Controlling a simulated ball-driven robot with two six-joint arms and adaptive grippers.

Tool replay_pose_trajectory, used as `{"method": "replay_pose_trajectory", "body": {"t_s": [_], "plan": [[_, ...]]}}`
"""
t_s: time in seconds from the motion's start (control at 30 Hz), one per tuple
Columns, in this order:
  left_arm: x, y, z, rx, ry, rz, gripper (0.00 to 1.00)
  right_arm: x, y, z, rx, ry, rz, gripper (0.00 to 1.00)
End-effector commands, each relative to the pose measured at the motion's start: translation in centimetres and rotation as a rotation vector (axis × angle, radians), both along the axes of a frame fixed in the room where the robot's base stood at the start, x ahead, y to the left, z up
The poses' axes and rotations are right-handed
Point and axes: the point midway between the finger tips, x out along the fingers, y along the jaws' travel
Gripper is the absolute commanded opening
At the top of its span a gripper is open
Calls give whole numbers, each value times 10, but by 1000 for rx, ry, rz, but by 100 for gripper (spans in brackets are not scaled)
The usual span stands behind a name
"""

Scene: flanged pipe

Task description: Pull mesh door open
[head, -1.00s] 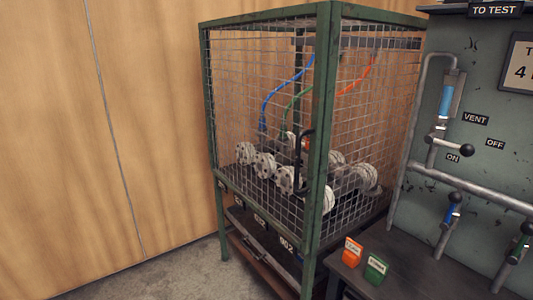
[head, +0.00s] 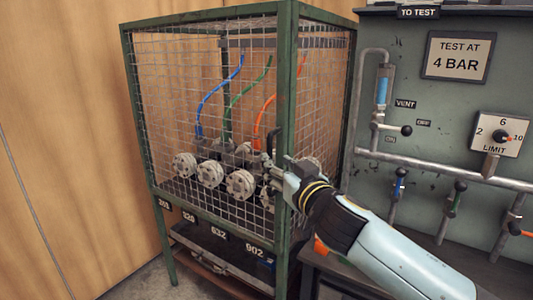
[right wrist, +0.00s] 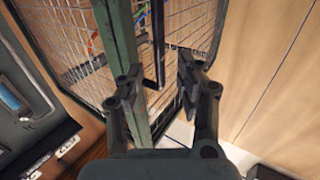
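The mesh door (head: 190,100) is the front face of a green-framed wire cage. It looks shut against the green corner post (head: 286,100). A black upright bar handle shows near that post in the right wrist view (right wrist: 158,45); in the head view my gripper hides most of it. My right gripper (head: 270,168) is at the door's right edge, in front of the post. In the right wrist view its fingers (right wrist: 157,85) are apart, with the handle's lower end between them in the picture. I cannot tell whether they touch it. My left gripper is out of view.
Inside the cage are several flanged pipe pieces (head: 211,174) and blue, green and orange hoses (head: 264,112). A test panel (head: 420,100) with valves and pipes stands to the right, above a dark bench. Floor (head: 135,278) shows at lower left.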

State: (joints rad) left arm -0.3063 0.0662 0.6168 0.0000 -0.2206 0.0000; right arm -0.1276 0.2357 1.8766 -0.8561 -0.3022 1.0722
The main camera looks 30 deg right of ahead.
Motion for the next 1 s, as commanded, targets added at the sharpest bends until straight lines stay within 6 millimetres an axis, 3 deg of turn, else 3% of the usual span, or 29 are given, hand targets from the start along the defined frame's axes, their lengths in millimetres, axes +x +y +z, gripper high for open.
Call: {"method": "replay_pose_trajectory", "body": {"t_s": [0.1,0.3,0.67,0.93,1.0], "plan": [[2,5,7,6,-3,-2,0,23,-5,2,1,-1,-2,36],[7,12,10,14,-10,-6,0,47,-10,0,-1,0,-1,36],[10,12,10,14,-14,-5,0,52,-10,-1,-1,1,0,36],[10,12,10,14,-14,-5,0,52,-10,-1,0,2,0,1],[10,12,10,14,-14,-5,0,52,-10,-1,0,2,0,0]]}}
